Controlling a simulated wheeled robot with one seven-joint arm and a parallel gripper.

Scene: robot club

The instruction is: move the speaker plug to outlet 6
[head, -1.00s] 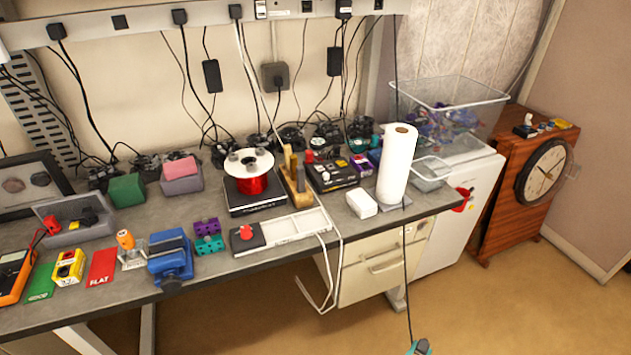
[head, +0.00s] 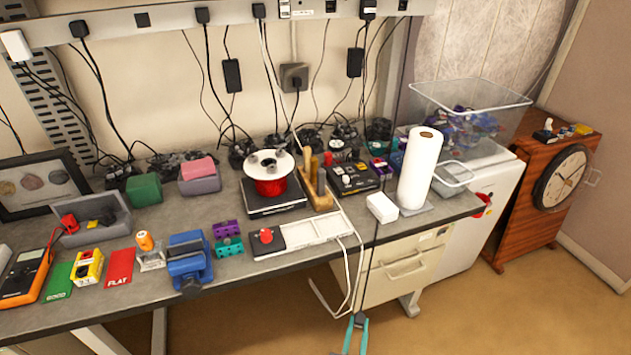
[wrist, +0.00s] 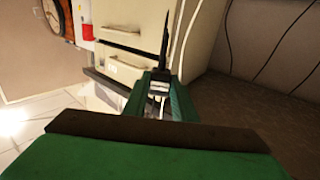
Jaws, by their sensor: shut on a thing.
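My gripper (head: 356,322) shows at the bottom of the head view, in front of the bench and below its front edge. In the wrist view its green fingers (wrist: 160,88) are shut on a small dark plug (wrist: 160,80) with a pale face. A black cord rises from the plug, and it shows in the head view (head: 367,262) running up past the bench edge. The power strip (head: 170,17) runs along the top of the head view. Several plugs sit in it, and dark empty sockets show between them. Outlet numbers cannot be read.
The bench (head: 130,300) is crowded with a blue vise (head: 188,262), a red spool (head: 270,185), a white tray (head: 315,228) and a paper towel roll (head: 419,170). White cables (head: 345,275) hang over the front edge near my gripper. Drawers (head: 395,275) stand below. Open floor lies in front.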

